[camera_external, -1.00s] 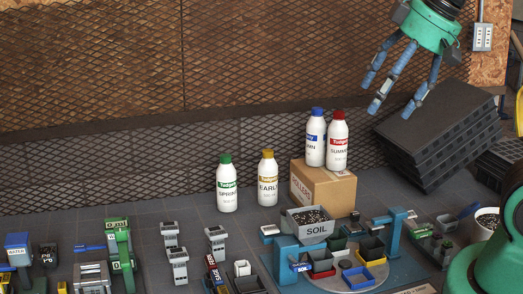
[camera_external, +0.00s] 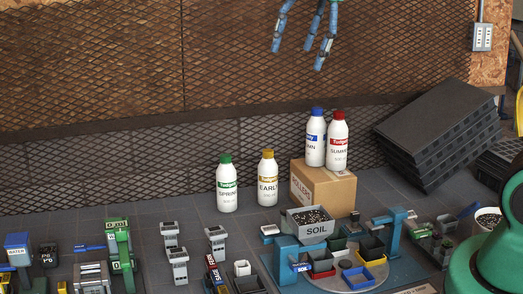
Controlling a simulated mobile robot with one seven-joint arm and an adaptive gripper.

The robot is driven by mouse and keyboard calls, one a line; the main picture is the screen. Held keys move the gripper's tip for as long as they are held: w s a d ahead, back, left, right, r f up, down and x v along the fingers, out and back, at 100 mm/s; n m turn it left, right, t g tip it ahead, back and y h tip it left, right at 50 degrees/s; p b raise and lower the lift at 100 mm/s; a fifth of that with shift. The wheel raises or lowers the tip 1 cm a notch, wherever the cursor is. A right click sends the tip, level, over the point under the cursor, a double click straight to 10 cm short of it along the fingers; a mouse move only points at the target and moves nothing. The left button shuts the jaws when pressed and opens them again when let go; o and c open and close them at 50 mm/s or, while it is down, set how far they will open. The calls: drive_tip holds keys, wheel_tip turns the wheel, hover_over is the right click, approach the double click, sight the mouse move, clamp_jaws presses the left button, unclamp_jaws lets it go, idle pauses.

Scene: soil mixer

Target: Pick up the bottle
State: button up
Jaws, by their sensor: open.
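Several white bottles with coloured caps stand upright at the back of the work surface; the task does not say which one is meant. The green-capped bottle (camera_external: 227,186) and the yellow-capped bottle (camera_external: 268,180) stand on the surface. The blue-capped bottle (camera_external: 316,142) and the red-capped bottle (camera_external: 338,146) stand side by side on a cardboard box. My gripper (camera_external: 306,52) hangs at the top of the picture, open and empty, its blue fingers pointing down. It is well above the bottles. Its palm is mostly cut off by the top edge.
The cardboard box (camera_external: 329,192) stands behind a soil bin (camera_external: 316,222) and a round mixer platform with small trays. A stack of black trays (camera_external: 438,130) leans at the right. Small machines crowd the front. A mesh wall (camera_external: 100,80) closes the back.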

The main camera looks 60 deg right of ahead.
drive_tip(key=w+d+f+m+g+p, duration=0.1)
drive_tip(key=w+d+f+m, duration=0.2)
drive_tip(key=w+d+m, duration=0.55)
drive_tip(key=m+g+p, duration=0.3)
drive_tip(key=m+p, duration=0.1)
drive_tip(key=m, duration=1.1)
hover_over(268, 151)
drive_tip(key=shift+n+y, duration=0.25)
drive_tip(key=shift+y, duration=0.05)
wheel_tip(268, 151, down, 32)
drive_tip(key=shift+w+a+r, duration=0.1)
drive_tip(key=shift+a+r, duration=0.05)
drive_tip(key=shift+r, duration=0.05)
drive_tip(key=shift+f, duration=0.3)
drive_tip(key=shift+d+f, duration=0.2)
drive_tip(key=shift+f, duration=4.1)
drive_tip(key=shift+f, duration=0.15)
